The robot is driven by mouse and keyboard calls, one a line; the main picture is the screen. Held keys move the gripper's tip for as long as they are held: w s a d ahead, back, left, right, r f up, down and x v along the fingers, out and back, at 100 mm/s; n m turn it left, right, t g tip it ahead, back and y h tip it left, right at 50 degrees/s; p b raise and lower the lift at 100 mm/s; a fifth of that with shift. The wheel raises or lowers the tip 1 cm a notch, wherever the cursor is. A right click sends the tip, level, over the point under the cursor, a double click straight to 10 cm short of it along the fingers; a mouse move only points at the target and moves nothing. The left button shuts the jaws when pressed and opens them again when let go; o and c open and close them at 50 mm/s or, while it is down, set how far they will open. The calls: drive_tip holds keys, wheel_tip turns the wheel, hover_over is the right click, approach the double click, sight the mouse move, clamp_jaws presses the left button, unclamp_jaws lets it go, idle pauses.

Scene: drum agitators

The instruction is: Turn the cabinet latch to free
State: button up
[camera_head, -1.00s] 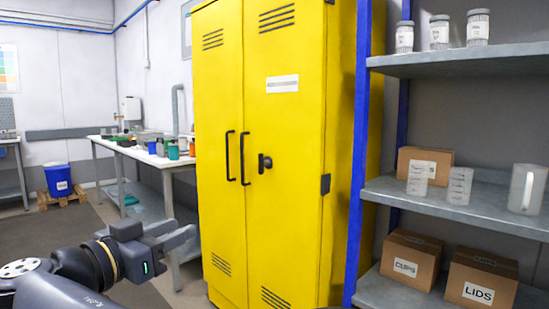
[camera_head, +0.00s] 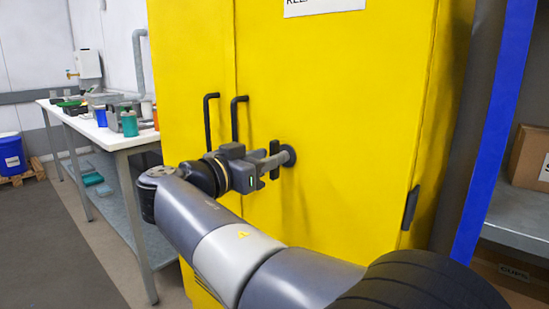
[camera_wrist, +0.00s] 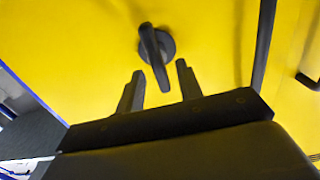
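The yellow cabinet (camera_head: 330,80) fills the middle of the head view, with its doors closed. Its dark latch (camera_head: 289,155) has a round base and a lever on the right door, beside the pull handles. My gripper (camera_head: 268,162) is at the latch, reaching in from the left. In the wrist view the latch (camera_wrist: 152,42) shows its lever slanting down. The lever's lower end lies between the two fingers of my gripper (camera_wrist: 160,68), with a gap on both sides. The fingers are open. The head view partly hides the latch behind the fingers.
Two black pull handles (camera_head: 237,120) stand just left of the latch. A white-topped workbench (camera_head: 128,139) with containers is at the left. A blue post (camera_head: 497,130) and a grey shelf (camera_head: 520,222) are at the right. Open floor lies at the lower left.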

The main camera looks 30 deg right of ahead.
drive_tip(key=shift+x, duration=1.5)
drive_tip(key=shift+c, duration=0.5)
clamp_jaws()
